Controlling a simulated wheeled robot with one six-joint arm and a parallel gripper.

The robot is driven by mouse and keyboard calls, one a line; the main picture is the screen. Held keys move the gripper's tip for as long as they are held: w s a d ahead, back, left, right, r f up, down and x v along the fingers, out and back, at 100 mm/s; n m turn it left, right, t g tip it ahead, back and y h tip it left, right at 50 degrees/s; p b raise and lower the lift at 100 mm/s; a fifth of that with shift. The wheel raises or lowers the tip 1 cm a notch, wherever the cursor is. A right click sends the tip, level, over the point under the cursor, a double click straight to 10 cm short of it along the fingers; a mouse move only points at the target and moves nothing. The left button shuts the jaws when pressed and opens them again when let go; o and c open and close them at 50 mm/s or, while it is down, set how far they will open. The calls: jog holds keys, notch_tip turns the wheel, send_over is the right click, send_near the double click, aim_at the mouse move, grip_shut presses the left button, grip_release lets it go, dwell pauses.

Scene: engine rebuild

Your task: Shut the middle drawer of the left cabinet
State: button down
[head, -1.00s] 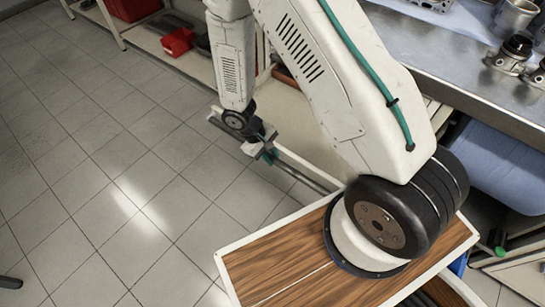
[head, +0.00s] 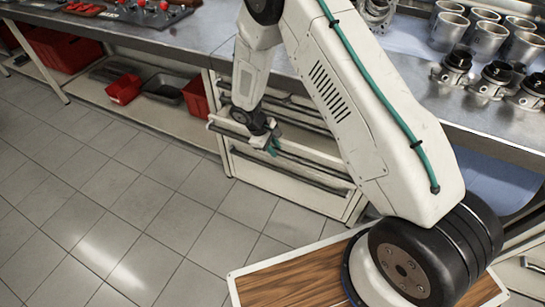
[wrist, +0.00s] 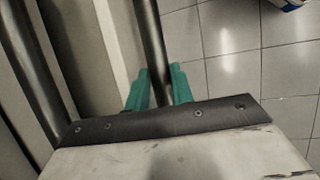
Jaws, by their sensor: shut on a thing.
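The left cabinet (head: 285,194) stands under the workbench, a pale unit with several drawers and dark bar handles. A drawer juts out from its front, apparently the middle one, partly hidden by my arm. My gripper (head: 272,149) is at this drawer's dark bar handle (head: 318,168). In the wrist view, the green fingertips of my gripper (wrist: 158,88) lie on either side of the handle (wrist: 149,38) and are shut on it. Another dark bar (wrist: 30,75) runs along the left of that view.
Red bins (head: 123,89) and a grey tray (head: 163,88) lie on the low shelf. A wood-topped surface (head: 290,283) is in front. The tiled floor (head: 120,190) at left is clear.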

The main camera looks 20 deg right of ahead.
jog(key=shift+w+d, duration=0.5)
jog(key=shift+w, duration=0.05)
jog(key=c, duration=1.5)
grip_release()
jog(key=shift+r, duration=0.1)
jog(key=v, duration=0.7)
jog(key=shift+w+a+r, duration=0.1)
jog(key=shift+a+r, duration=0.1)
jog(key=shift+r, duration=0.1)
